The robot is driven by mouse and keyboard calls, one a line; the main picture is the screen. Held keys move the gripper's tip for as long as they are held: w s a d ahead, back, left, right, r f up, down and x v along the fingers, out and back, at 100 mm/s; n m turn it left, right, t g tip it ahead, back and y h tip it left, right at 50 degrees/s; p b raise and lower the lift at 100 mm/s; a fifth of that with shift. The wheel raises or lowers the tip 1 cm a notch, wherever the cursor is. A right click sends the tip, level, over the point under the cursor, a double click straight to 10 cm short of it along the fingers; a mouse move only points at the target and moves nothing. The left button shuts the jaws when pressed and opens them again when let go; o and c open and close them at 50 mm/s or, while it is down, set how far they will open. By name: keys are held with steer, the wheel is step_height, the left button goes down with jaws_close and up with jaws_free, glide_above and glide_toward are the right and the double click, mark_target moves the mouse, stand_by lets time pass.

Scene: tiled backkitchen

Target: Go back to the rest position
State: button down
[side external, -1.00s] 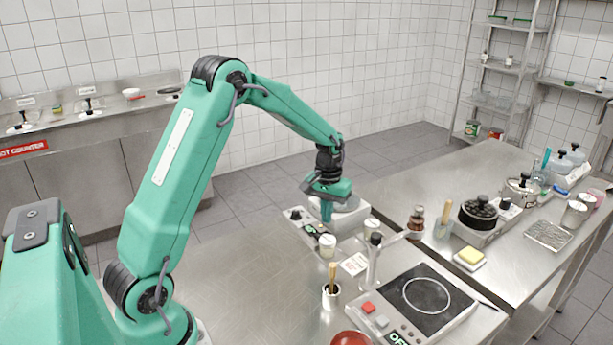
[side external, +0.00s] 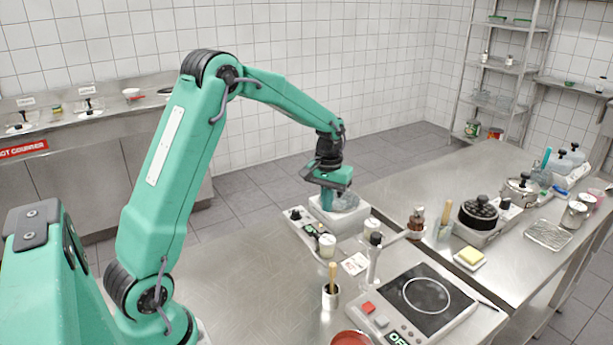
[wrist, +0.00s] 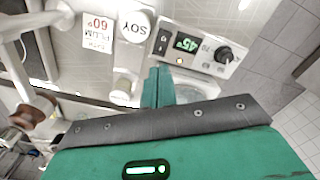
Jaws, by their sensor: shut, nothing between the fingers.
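My gripper (side external: 326,203) hangs over the back of the metal table, in front of and above a white heated unit (side external: 305,222) with a round basin. In the wrist view my gripper's green fingers (wrist: 158,88) are closed together with nothing between them. The white unit (wrist: 183,63) shows a green "45°" display and a dark knob there. Part of its basin is hidden behind the fingers and the gripper body.
A white jar labelled SOY (wrist: 131,28) stands beside the unit. The table's left part (side external: 250,275) is bare.

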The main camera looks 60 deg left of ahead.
steer(key=shift+r, duration=0.1)
steer(key=s+d+r+m+t, duration=0.3)
steer(key=s+d+r, duration=0.5)
steer(key=s+r, duration=0.3)
steer(key=s+d+r+m+t, duration=0.1)
steer(key=s+d, duration=0.2)
steer(key=s, duration=0.3)
steer(key=s+d+r+m+t, duration=0.1)
steer(key=s+d+r+m, duration=0.1)
steer(key=s, duration=0.5)
steer(key=shift+d+t, duration=0.3)
steer(key=shift+d, duration=0.2)
